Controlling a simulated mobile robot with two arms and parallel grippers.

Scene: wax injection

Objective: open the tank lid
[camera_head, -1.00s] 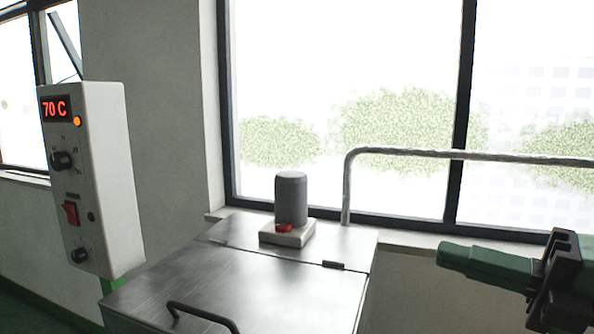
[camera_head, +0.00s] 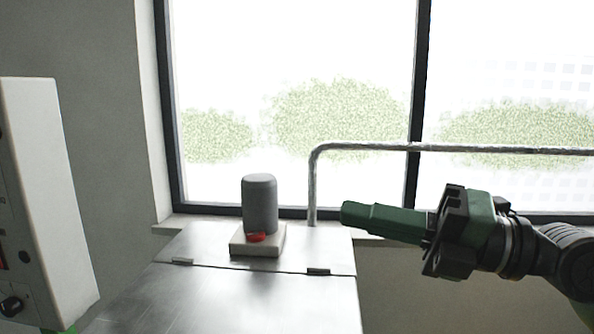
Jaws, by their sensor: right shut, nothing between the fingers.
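The tank lid (camera_head: 235,303) is the flat steel panel at the bottom of the view. It lies flat, level with the steel strip behind it, along a seam with two small dark hinges (camera_head: 318,271). Its front part, with any handle, is outside the view. My right gripper (camera_head: 345,213) comes in from the right with its green fingers pointing left. It is shut and empty, above and to the right of the lid's back edge, apart from the lid as far as I can tell. My left gripper is not in view.
A grey cylinder (camera_head: 260,205) on a pale base with a red switch (camera_head: 257,237) stands behind the seam. A bent metal pipe (camera_head: 450,148) runs along the window. A white control box (camera_head: 45,190) is at the left.

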